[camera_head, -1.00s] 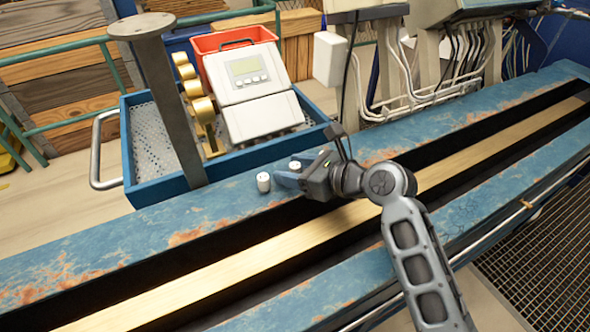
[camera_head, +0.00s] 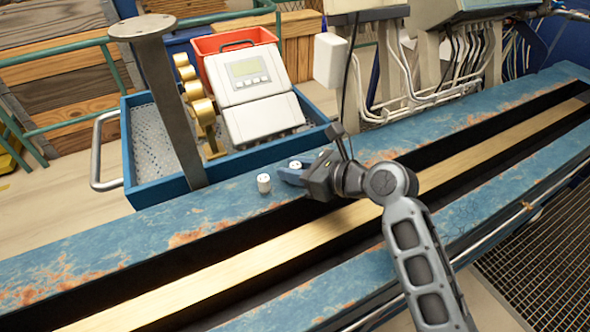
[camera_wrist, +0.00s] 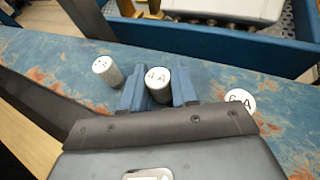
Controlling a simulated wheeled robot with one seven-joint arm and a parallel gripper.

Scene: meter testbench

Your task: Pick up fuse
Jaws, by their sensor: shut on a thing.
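My gripper (camera_head: 291,177) is low over the rusty blue bench rail, pointing left in the head view. In the wrist view its blue fingers (camera_wrist: 158,92) are shut on a white cylindrical fuse (camera_wrist: 159,86), upright with a round marked top. A second white fuse (camera_wrist: 106,71) stands just left of the fingers; it also shows in the head view (camera_head: 264,183). A third fuse (camera_wrist: 240,103), marked with an A, is right of the fingers, partly hidden by my gripper. The head view shows a white fuse top (camera_head: 295,164) beside the fingers; I cannot tell which fuse it is.
A blue tray (camera_head: 160,192) behind the rail holds a white meter (camera_head: 258,120) and brass parts (camera_head: 199,105). A grey post (camera_head: 165,100) stands at the left. A dark slot with a wooden strip (camera_head: 270,253) runs along the bench. The rail's left part is clear.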

